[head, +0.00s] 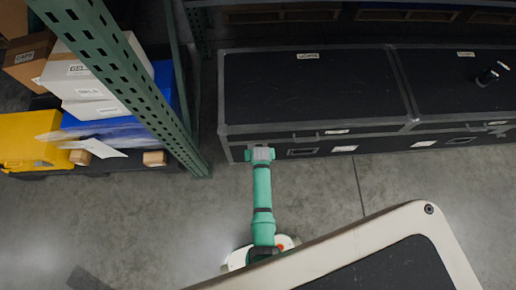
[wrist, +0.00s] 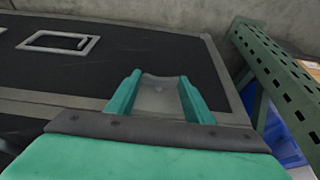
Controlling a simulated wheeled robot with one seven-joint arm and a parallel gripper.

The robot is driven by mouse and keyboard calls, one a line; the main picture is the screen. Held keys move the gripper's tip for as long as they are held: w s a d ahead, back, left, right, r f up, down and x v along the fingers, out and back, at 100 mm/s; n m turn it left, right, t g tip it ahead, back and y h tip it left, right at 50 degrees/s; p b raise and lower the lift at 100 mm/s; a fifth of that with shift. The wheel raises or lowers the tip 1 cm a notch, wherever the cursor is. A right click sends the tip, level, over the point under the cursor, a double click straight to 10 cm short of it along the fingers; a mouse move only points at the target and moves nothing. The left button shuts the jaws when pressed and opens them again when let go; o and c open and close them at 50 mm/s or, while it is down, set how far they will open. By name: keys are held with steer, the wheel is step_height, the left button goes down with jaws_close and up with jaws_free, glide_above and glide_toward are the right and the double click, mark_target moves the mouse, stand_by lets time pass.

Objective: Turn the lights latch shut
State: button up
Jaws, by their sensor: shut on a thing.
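A long black case with grey edging (head: 310,90) carries a small white label (head: 308,56) on its lid that seems to read LIGHTS. My gripper (head: 261,154) is at the case's front face, near its left end. In the wrist view my gripper (wrist: 160,88) has its two green fingers on either side of a grey piece, which I take to be the lights latch (wrist: 158,98). The fingers are shut on it. In the head view my gripper hides the latch. Whether the latch is turned fully shut I cannot tell.
A second black case (head: 455,80) adjoins on the right. A green perforated rack post (head: 120,75) stands close on the left, with white boxes (head: 95,85) and a yellow case (head: 30,140) beyond it. The concrete floor (head: 330,195) before the cases is clear.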

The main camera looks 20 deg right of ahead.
steer(key=o, duration=1)
steer(key=shift+o, duration=0.2)
steer(key=v, duration=1.1)
steer(key=shift+f, duration=0.1)
